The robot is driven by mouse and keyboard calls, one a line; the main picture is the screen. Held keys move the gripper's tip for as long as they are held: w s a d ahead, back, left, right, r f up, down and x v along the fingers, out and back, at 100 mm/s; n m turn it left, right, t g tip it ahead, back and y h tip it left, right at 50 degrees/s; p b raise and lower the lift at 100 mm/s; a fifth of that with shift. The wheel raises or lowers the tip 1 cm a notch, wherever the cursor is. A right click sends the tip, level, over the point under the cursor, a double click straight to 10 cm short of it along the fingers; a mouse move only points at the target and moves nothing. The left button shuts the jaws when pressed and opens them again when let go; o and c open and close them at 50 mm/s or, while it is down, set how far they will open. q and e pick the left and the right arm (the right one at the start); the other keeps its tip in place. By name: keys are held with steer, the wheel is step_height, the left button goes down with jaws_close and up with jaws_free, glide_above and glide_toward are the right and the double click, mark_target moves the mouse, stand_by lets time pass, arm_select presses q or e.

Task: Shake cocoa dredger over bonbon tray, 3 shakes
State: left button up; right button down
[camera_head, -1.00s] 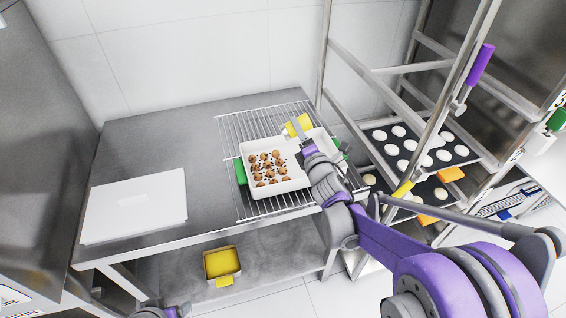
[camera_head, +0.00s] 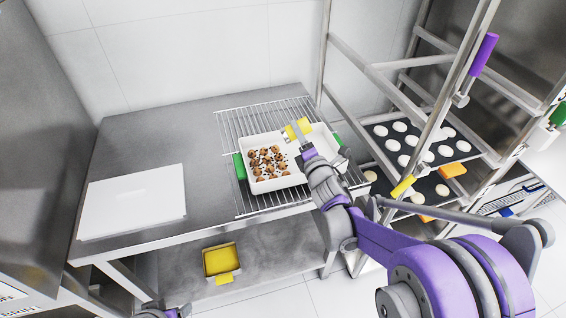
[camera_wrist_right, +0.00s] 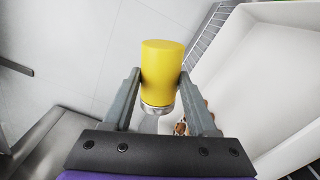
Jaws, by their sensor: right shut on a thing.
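The yellow cocoa dredger (camera_head: 298,129) is in my right gripper (camera_head: 292,138), above the back right part of the white bonbon tray (camera_head: 292,183). In the right wrist view the dredger (camera_wrist_right: 162,72) sits between the two fingers (camera_wrist_right: 158,92), its metal end toward the palm. Brown bonbons (camera_head: 264,160) with dark specks stand in several rows in the left part of the tray; a few show behind a finger in the wrist view (camera_wrist_right: 181,126). The arm hides part of the tray's right side. Only a bit of my left arm shows at the bottom edge.
The tray stands on a wire rack (camera_head: 240,122) on the steel table, with green pieces (camera_head: 239,167) at its sides. A white board (camera_head: 130,203) lies at left. A yellow box (camera_head: 220,262) is on the lower shelf. A steel rack (camera_head: 355,60) with sheets of white rounds stands right.

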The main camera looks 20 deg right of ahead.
steer(key=shift+w, duration=0.2)
steer(key=shift+s, duration=0.1)
steer(key=m+b, duration=0.1)
steer(key=f+m+b, duration=0.1)
steer(key=m, duration=0.1)
steer(key=shift+d+f, duration=0.15)
steer(key=shift+f, duration=0.15)
steer(key=shift+m+b, duration=0.35)
steer(key=shift+m, duration=0.05)
